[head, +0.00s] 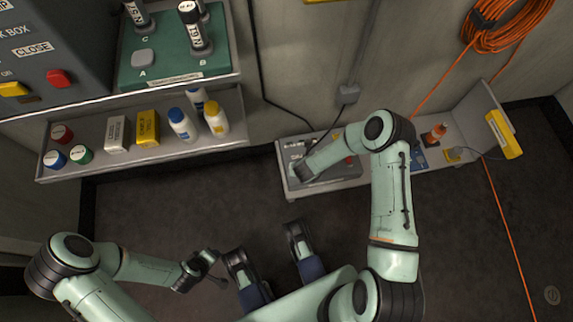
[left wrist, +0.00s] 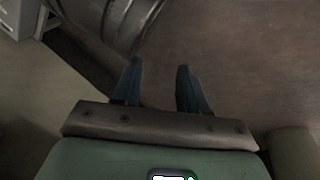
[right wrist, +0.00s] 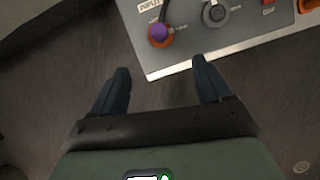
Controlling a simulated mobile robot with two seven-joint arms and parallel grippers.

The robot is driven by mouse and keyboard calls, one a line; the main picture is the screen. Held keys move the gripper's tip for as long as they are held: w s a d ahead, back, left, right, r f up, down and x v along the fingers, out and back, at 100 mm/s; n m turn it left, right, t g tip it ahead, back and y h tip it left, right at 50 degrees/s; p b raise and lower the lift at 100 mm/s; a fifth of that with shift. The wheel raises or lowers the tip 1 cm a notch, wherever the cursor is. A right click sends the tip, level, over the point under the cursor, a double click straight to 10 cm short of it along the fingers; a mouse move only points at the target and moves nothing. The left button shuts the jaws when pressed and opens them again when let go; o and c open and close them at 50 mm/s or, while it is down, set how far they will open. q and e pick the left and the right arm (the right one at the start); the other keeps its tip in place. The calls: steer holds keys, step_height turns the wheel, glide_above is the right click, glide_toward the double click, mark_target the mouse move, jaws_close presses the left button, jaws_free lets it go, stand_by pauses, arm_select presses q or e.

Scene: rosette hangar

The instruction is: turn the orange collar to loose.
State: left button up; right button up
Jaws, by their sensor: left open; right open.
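An orange collar (right wrist: 161,42) shows in the right wrist view near the edge of a grey panel (right wrist: 200,50). It sits around a purple round part, with a dark cable running up from it and an INPUT label beside it. In the head view my right forearm covers much of the grey panel (head: 330,182), and I cannot make out the collar there. My left gripper (left wrist: 160,66) is open and empty, over the floor, away from the panel; it also shows in the head view (head: 210,260).
A round dial (right wrist: 215,12) is beside the collar on the panel. An orange cone-shaped part (head: 435,132) stands farther right on the bench. A shelf (head: 150,155) with bottles and boxes is at the left. The floor in front is clear.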

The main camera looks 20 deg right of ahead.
steer(key=b+x, duration=0.5)
steer(key=x, duration=0.7)
steer(key=shift+d+f, duration=0.1)
steer(key=shift+w+d+f, duration=0.1)
steer(key=shift+w+f, duration=0.1)
steer(key=shift+f, duration=0.25)
arm_select(q)
steer(key=s+a+f+g, duration=0.1)
steer(key=s+f+g, duration=0.3)
steer(key=s+f, duration=0.3)
steer(key=s, duration=0.4)
steer(key=shift+a+n, duration=0.2)
steer(key=shift+n, duration=0.2)
steer(key=shift+f, duration=0.1)
steer(key=shift+w, duration=0.1)
arm_select(e)
steer(key=c, duration=1)
